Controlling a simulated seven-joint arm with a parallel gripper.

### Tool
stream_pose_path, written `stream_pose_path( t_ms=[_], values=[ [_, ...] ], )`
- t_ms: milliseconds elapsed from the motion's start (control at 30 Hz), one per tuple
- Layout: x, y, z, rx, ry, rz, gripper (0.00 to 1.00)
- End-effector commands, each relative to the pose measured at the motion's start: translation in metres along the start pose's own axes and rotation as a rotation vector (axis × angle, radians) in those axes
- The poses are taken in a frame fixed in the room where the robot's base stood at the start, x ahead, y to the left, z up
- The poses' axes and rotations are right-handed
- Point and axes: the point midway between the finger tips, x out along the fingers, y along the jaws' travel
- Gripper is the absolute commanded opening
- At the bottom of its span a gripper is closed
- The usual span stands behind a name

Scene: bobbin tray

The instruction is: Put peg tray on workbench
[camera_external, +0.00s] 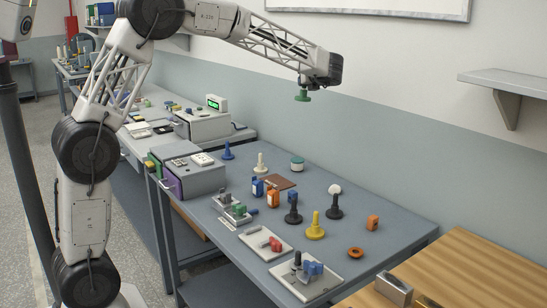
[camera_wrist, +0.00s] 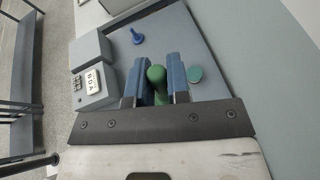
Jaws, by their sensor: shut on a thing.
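My gripper (camera_external: 307,82) is high above the back of the blue-grey workbench (camera_external: 345,235). In the wrist view its two blue fingers (camera_wrist: 157,80) are shut on a green peg (camera_wrist: 157,76), whose flanged end hangs below the gripper in the external view (camera_external: 302,96). A light tray with a red piece (camera_external: 250,238) and another with blue and dark pieces (camera_external: 328,283) lie at the bench's front. A grey tray with green pieces (camera_external: 222,207) lies farther left. I cannot tell which one is the peg tray.
A blue peg (camera_external: 227,151), a cream peg (camera_external: 261,165) and a teal-lidded jar (camera_external: 297,164) stand toward the back. A yellow peg (camera_external: 315,228), dark pegs (camera_external: 293,212) and an orange ring (camera_external: 356,253) stand or lie nearer. A wall shelf (camera_external: 510,82) juts out at right.

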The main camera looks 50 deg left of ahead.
Motion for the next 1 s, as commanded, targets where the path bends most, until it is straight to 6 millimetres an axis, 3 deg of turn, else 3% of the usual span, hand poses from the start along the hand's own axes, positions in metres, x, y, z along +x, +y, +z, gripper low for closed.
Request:
stream_pose_path(
  t_ms=[100, 567, 767, 1000],
  values=[
    [-0.006, 0.002, 0.015, 0.0, 0.0, -0.001, 0.0],
    [-0.039, -0.036, 0.001, 0.075, -0.008, -0.222, 0.0],
    [-0.071, -0.061, -0.009, 0.137, -0.017, -0.393, 0.0],
    [-0.13, -0.098, -0.031, 0.245, -0.034, -0.67, 0.0]
  ],
)
